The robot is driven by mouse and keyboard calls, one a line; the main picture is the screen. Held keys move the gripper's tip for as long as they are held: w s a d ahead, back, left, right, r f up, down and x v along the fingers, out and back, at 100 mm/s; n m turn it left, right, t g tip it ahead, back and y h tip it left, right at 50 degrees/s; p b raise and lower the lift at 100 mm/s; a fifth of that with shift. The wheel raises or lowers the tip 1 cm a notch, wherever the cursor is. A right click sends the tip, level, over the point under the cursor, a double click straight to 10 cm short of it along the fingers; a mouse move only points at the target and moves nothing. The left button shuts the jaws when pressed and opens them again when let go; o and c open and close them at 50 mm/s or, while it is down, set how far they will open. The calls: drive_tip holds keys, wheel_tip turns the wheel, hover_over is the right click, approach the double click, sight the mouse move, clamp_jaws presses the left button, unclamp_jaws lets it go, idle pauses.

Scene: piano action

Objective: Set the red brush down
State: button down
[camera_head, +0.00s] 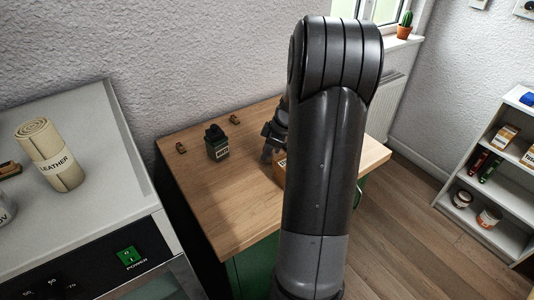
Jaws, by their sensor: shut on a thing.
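My gripper (268,147) shows only in part at the left side of my dark arm, above the wooden tabletop (233,205). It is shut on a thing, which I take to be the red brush. The brush itself is not visible; my arm covers most of that area. An orange-tan box-like thing (281,167) shows partly beside the arm, just below the gripper. I cannot tell whether the gripper touches it.
The front left of the tabletop is clear. A grey appliance top with a leather roll (49,155) stands left. A white shelf (482,215) stands right.

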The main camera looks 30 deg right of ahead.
drive_tip(key=r, duration=0.9)
drive_tip(key=shift+w+d, duration=0.25)
drive_tip(key=shift+d, duration=0.05)
drive_tip(key=w+d+r+m+t+h, duration=0.1)
drive_tip(key=w+d+m+h, duration=0.2)
drive_tip(key=w+d+m, duration=1)
drive_tip(key=w+f+n, duration=0.1)
drive_tip(key=w+f, duration=0.1)
drive_tip(key=w, duration=0.2)
drive_tip(key=w+f+n, duration=0.1)
drive_tip(key=w+f, duration=0.1)
drive_tip(key=w, duration=0.2)
drive_tip(key=w+f+n, duration=0.2)
drive_tip(key=w, duration=0.2)
drive_tip(key=shift+w+d+f, duration=0.2)
drive_tip(key=shift+f, duration=2.05)
drive_tip(key=shift+f, duration=0.1)
drive_tip(key=c, duration=1.3)
unclamp_jaws()
drive_tip(key=shift+f, duration=0.1)
drive_tip(key=shift+c, duration=0.2)
